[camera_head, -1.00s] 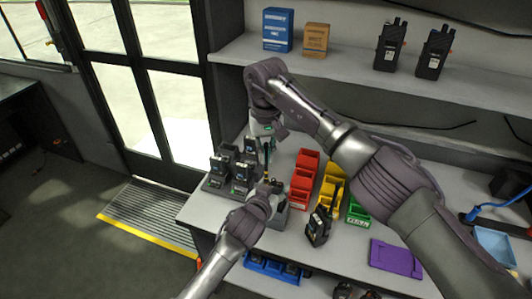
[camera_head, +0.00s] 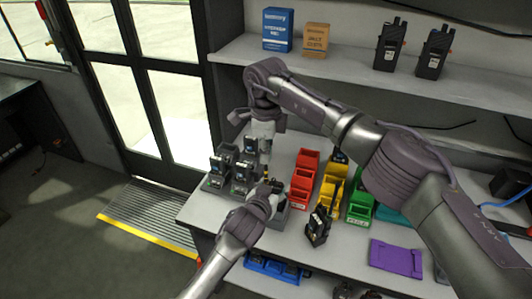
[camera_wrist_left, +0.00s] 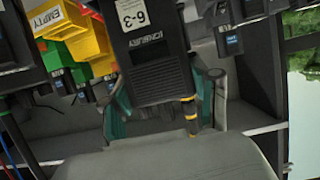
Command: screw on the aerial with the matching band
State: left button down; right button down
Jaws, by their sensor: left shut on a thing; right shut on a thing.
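My left gripper (camera_head: 268,189) is at the front left of the table. The left wrist view shows its teal-padded fingers (camera_wrist_left: 165,118) shut around a black radio (camera_wrist_left: 155,62), seen upside down with a "6-3" label. A thin black aerial (camera_wrist_left: 190,108) with yellow bands shows at the radio's edge. In the head view a yellow band (camera_head: 267,172) shows just above the left gripper. My right gripper (camera_head: 264,142) is directly above, pointing down, shut on the aerial's upper part; its fingertips are mostly hidden. I cannot tell whether the aerial is fully seated.
Several radios in grey chargers (camera_head: 218,184) stand left of the grippers. Red (camera_head: 302,190), yellow (camera_head: 328,198) and green (camera_head: 360,207) bins stand to the right. The shelf (camera_head: 340,72) is above.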

jog(key=m, duration=2.2)
jog(key=shift+m, duration=0.4)
jog(key=m, duration=0.4)
jog(key=shift+m, duration=0.3)
jog(key=m, duration=1.1)
